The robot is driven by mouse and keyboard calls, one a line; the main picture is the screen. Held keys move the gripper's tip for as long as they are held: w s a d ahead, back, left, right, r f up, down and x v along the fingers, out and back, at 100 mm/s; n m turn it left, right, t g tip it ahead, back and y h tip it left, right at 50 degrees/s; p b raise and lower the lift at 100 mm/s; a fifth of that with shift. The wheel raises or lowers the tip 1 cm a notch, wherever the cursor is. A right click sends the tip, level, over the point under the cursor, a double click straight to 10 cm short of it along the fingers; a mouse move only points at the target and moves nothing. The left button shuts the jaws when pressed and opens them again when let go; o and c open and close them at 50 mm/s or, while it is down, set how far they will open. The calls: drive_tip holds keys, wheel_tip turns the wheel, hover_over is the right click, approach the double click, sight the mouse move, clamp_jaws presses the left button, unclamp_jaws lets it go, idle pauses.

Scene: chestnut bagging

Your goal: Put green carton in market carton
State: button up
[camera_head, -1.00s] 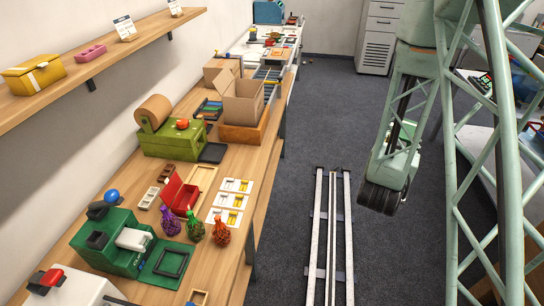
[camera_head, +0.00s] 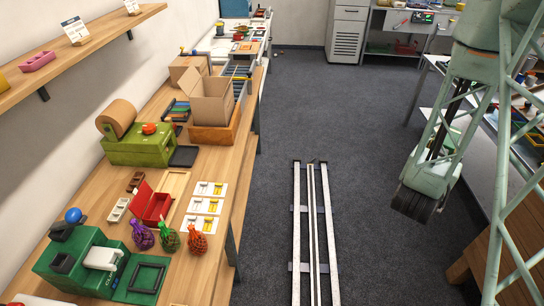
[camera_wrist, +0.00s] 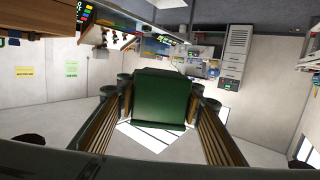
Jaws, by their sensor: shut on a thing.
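In the wrist view, a dark green carton (camera_wrist: 160,84) sits between the slatted fingers of my gripper (camera_wrist: 161,100). The gripper is shut on it, with one finger along each side. The carton is held up in the air, clear of any surface. I cannot make out the green carton in the head view. An open cardboard carton (camera_head: 208,104) with raised flaps stands in an orange-brown tray (camera_head: 214,137) on the long wooden bench at left. I see no label that tells whether it is the market carton.
The wooden bench (camera_head: 103,205) also holds a green machine with a brown roll (camera_head: 135,148), a red open box (camera_head: 152,205), several netted bags (camera_head: 170,240) and another cardboard box (camera_head: 187,68). A floor rail (camera_head: 297,230) runs alongside. The grey floor (camera_head: 350,120) is open.

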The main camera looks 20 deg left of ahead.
drive_tip(key=shift+a, duration=0.1)
idle(0.3)
drive_tip(key=a+f+n+y+b, duration=0.1)
drive_tip(key=a+f+n+y, duration=0.25)
drive_tip(key=a, duration=0.95)
drive_tip(key=a+f+n+y+b, duration=0.15)
drive_tip(key=a+f+y, duration=0.3)
drive_tip(key=a, duration=0.85)
drive_tip(key=a+f+n+y+b, duration=0.1)
drive_tip(key=a+f+n+y, duration=0.25)
drive_tip(key=a, duration=0.85)
drive_tip(key=s+a+f+n+g+y, duration=0.2)
drive_tip(key=s+a, duration=0.4)
drive_tip(key=a, duration=0.3)
drive_tip(key=s+a+f+n+g+y+b, duration=0.1)
drive_tip(key=s+a+f+n+g+y, duration=0.2)
drive_tip(key=s+a, duration=0.4)
drive_tip(key=s+a+f+n+g+y+b, duration=0.1)
drive_tip(key=s+a+f+n+g+y, duration=0.2)
drive_tip(key=a, duration=0.9)
drive_tip(key=shift+s+a+f+g, duration=0.15)
drive_tip(key=shift+s+f, duration=0.15)
drive_tip(key=shift+s, duration=0.3)
drive_tip(key=shift+s+a+f+g, duration=0.1)
drive_tip(key=shift+s+f, duration=0.25)
drive_tip(key=shift+s, duration=0.25)
drive_tip(key=shift+s+a+f+g, duration=0.15)
drive_tip(key=shift+s+f, duration=0.15)
drive_tip(key=shift+s, duration=0.3)
